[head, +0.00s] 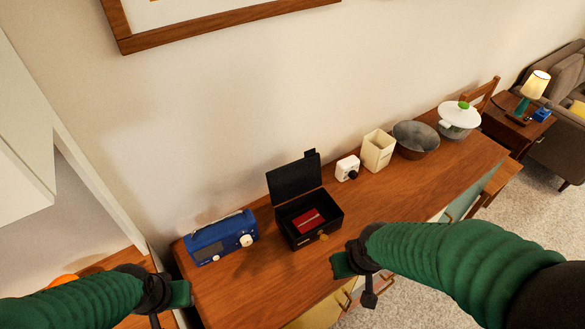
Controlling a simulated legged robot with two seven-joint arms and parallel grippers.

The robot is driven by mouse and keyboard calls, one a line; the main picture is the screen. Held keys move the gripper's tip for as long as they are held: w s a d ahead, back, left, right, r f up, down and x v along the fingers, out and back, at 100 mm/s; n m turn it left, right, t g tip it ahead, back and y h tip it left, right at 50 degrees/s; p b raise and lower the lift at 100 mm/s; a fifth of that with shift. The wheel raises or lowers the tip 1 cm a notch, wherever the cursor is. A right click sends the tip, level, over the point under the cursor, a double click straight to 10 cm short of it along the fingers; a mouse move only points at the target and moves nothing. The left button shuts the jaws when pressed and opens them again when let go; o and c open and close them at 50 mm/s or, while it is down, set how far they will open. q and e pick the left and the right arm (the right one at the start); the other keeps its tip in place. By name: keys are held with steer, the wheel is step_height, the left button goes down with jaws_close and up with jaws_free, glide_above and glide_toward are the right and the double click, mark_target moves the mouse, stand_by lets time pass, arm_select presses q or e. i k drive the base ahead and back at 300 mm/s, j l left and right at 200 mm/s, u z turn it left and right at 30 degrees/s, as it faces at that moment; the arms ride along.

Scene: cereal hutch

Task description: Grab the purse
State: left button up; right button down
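A small flat red item (308,221), likely the purse, lies inside an open black box (296,236) on the wooden hutch top. The box lid (294,178) stands raised at the back. My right gripper (358,276) is in front and to the right of the box, apart from the red item. My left gripper (168,300) is at the lower left, left of the blue radio's front. Neither gripper is seen holding anything.
A blue radio (220,239) stands left of the box. To the right along the wall are a white device (347,168), a cream container (377,151), a dark bowl (416,138) and a white lidded pot (459,118). The wooden top (440,178) is clear at front right.

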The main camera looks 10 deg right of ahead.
mark_target(312, 221)
steer(key=l+u, duration=0.35)
steer(key=l, duration=0.2)
steer(key=l+u, duration=0.35)
steer(key=l, duration=0.25)
